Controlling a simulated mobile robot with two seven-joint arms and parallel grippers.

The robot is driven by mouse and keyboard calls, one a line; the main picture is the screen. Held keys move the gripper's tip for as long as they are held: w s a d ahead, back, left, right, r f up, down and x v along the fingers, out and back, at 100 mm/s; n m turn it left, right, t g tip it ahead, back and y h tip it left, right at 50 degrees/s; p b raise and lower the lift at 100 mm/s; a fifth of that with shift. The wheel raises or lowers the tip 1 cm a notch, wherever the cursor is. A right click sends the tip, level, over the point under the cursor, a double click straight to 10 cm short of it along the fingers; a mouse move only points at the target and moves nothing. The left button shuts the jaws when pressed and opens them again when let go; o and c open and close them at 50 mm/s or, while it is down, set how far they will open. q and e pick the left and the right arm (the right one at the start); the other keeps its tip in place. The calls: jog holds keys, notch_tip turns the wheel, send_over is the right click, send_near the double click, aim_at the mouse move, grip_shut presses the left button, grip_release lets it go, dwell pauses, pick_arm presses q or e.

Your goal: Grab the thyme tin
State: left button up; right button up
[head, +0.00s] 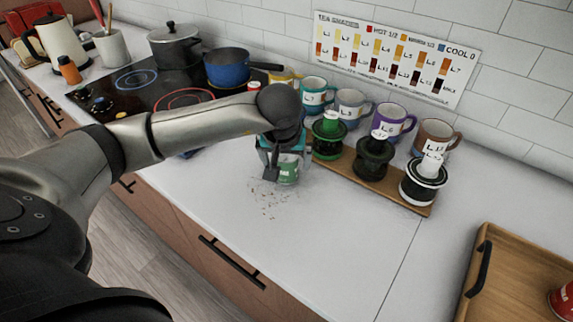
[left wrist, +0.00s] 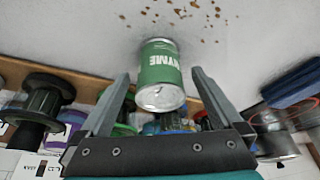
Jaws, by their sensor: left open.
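The thyme tin (head: 288,170) is a small green can with a pale label, standing on the white counter in the head view. In the left wrist view the thyme tin (left wrist: 160,68) appears upside down, with "THYME" lettering and a silvery end. My left gripper (head: 281,174) comes down over the tin from the stove side. In the left wrist view my left gripper (left wrist: 160,84) is open, with one finger on each side of the tin and a gap at both sides. My right gripper is not in view.
A wooden board (head: 385,182) with several dark tea strainers stands just right of the tin, with mugs (head: 392,121) behind it. Dry flakes (head: 268,198) lie scattered in front. A blue pot (head: 228,66) sits on the stove. A wooden tray (head: 490,270) is at lower right.

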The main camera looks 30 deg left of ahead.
pick_arm(q)
jog(key=shift+x, duration=1.1)
jog(key=c, duration=1.5)
jog(key=shift+o, duration=0.2)
jog(key=shift+r, duration=0.1)
